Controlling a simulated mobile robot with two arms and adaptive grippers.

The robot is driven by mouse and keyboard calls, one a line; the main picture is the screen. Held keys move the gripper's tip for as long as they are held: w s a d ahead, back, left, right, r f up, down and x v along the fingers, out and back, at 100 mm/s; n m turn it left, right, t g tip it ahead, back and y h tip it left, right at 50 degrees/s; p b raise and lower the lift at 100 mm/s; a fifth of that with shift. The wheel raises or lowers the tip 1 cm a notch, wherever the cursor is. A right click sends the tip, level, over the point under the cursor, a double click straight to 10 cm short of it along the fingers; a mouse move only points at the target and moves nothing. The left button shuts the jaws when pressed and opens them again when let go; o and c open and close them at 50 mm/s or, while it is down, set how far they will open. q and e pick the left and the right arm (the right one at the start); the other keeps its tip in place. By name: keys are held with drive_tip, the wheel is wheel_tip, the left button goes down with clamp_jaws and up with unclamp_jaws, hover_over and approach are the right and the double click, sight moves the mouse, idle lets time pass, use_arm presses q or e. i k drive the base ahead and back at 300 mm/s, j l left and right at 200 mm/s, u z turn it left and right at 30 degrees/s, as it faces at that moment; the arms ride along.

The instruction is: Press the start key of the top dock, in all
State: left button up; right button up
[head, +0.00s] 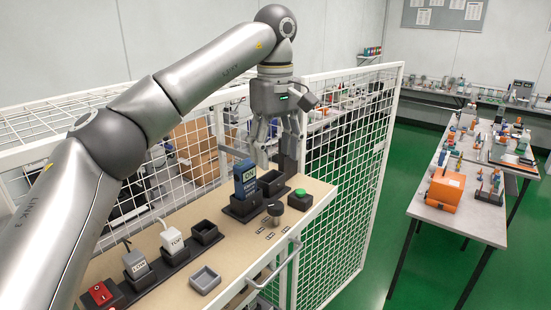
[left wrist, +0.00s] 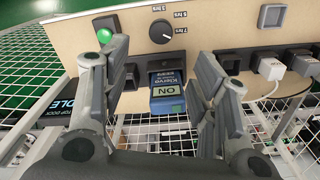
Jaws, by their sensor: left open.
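A green round button (head: 300,192) sits on a black base at the right end of the beige bench top; it also shows in the left wrist view (left wrist: 104,36). A black knob (head: 275,208) is beside it, with hour labels readable in the left wrist view. A blue tester (head: 245,178) stands in a black dock; its screen reads ON in the left wrist view (left wrist: 168,92). An empty black dock (head: 270,182) is beside it. My left gripper (head: 274,150) is open and empty above the docks, touching nothing visible. My right gripper is out of view.
A dark sign (left wrist: 58,108) reads IDLE, partly hidden by my finger. A white plug marked TOP (head: 172,240), a grey plug (head: 136,262), a red switch (head: 101,293) and a grey tray (head: 205,280) stand leftward. White mesh fencing (head: 345,150) surrounds the bench.

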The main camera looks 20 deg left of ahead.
sight(301, 192)
drive_tip(key=k+l, duration=0.2)
drive_tip(key=k, duration=0.3)
drive_tip(key=k+l, duration=0.2)
drive_tip(key=k, duration=0.25)
